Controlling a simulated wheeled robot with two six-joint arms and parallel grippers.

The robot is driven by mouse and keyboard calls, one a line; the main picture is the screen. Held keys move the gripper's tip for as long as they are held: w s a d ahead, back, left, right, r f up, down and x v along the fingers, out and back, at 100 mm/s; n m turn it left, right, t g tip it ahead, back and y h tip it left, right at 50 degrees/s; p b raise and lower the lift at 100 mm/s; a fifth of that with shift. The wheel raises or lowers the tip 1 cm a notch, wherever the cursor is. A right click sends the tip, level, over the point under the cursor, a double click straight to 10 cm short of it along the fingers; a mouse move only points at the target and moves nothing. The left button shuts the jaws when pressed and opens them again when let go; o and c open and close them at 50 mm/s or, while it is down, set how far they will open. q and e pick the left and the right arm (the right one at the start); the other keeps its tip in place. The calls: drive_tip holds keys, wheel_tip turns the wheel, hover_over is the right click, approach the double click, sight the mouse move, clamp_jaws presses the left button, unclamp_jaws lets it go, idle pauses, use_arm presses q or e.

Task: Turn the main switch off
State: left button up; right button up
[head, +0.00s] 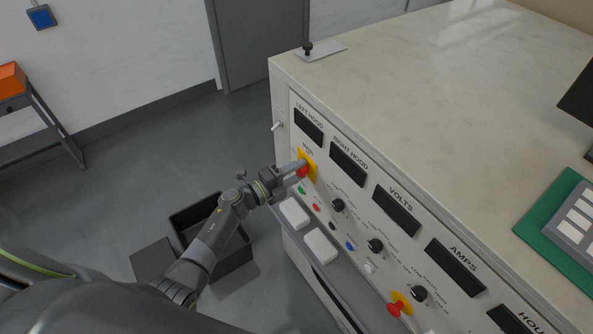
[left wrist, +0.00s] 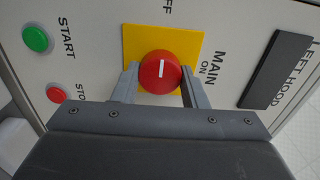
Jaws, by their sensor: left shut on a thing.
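The main switch is a round red knob (left wrist: 160,72) with a white line, on a yellow plate (left wrist: 136,34) marked MAIN, ON and OFF. The white line lies toward the ON label side to OFF side only loosely; I cannot tell its exact setting. My left gripper (left wrist: 160,84) has its two fingers on either side of the knob, shut on it. In the head view the left gripper (head: 300,168) reaches the yellow plate (head: 309,160) on the panel, and the red knob (head: 302,172) is partly hidden by the fingers. My right gripper is not in view.
A green START button (left wrist: 36,39) and a red stop button (left wrist: 57,95) sit beside the switch. A LEFT HOOD display (head: 308,128) is above it. A red emergency knob (head: 396,308) is lower right. White pads (head: 321,246) lie on the ledge below. A dark bin (head: 236,262) stands on the floor.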

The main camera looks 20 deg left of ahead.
use_arm(q)
drive_tip(key=o, duration=1)
drive_tip(key=b+v, duration=0.4)
drive_tip(key=v, duration=1.3)
drive_tip(key=shift+s+a, duration=0.15)
drive_tip(key=shift+a, duration=0.05)
